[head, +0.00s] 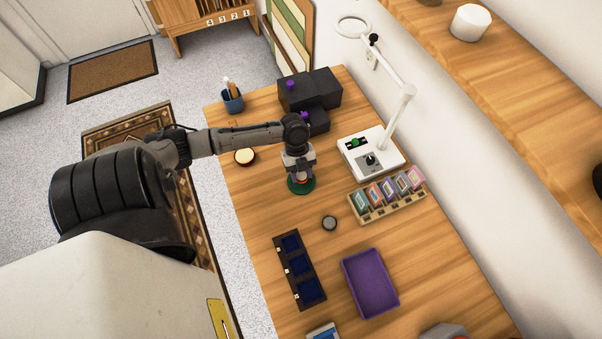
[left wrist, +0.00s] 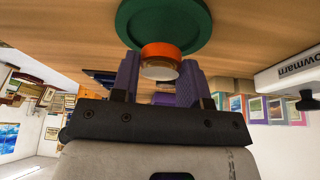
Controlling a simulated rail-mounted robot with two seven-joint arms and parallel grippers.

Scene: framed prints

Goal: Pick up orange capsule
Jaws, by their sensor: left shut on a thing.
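The orange capsule (left wrist: 160,51) shows in the left wrist view as a short orange cylinder with a pale end. It sits between the two purple fingers of my left gripper (left wrist: 160,70), which is shut on it. A round green dish (left wrist: 190,20) is right behind the capsule; I cannot tell whether they touch. In the head view my left gripper (head: 300,177) points down over the green dish (head: 301,188) on the wooden table (head: 262,213), and it mostly hides the capsule. My right gripper is not in view.
Black boxes (head: 310,88) stand behind the gripper. A white lamp base (head: 371,152) and a rack of coloured cards (head: 388,195) are to the right. A small round tin (head: 329,222), a dark three-slot tray (head: 299,269) and a purple tray (head: 370,283) lie nearer.

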